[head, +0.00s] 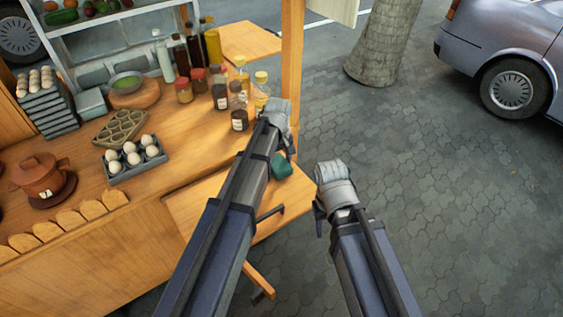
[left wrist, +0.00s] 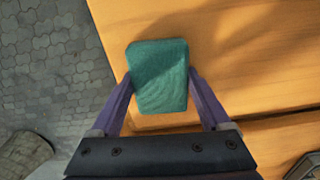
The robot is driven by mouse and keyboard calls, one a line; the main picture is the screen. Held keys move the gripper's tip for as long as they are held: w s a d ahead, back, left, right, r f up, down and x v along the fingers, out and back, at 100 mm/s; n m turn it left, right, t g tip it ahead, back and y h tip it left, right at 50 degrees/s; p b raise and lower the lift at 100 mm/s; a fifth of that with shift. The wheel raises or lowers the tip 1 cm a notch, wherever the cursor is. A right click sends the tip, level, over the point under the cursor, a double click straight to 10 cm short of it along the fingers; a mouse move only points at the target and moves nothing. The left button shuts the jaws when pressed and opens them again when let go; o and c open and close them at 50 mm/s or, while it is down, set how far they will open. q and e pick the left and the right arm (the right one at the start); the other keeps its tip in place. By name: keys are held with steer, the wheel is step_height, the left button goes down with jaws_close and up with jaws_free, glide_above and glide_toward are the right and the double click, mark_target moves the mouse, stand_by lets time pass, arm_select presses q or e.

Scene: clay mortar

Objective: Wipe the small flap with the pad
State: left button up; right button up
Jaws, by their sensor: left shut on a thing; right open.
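The teal pad (head: 281,165) is in my left gripper (head: 283,150), over the right end of a low wooden flap (head: 195,203) at the counter's front. In the left wrist view the pad (left wrist: 158,78) sits between the two fingers, with wooden surface (left wrist: 245,45) beneath and beside it. I cannot tell whether the pad touches the wood. My left arm hides part of the flap. My right gripper (head: 330,198) is open and empty, to the right of the flap over the paving; its fingers are mostly hidden.
The counter (head: 190,125) holds several bottles (head: 212,47) and jars near my left gripper, an egg tray (head: 133,156) and a clay pot (head: 40,175). A wooden post (head: 291,60) rises beyond. Another wooden flap (head: 248,40) is behind. Paving (head: 440,180) at right is clear.

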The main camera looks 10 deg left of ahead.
arm_select(q)
steer(key=shift+s+a, duration=0.85)
steer(key=shift+s, duration=0.1)
steer(key=shift+s+a, duration=1.25)
steer(key=shift+a, duration=0.2)
steer(key=shift+s+a, duration=1.3)
steer(key=shift+s, duration=0.05)
steer(key=shift+f, duration=0.1)
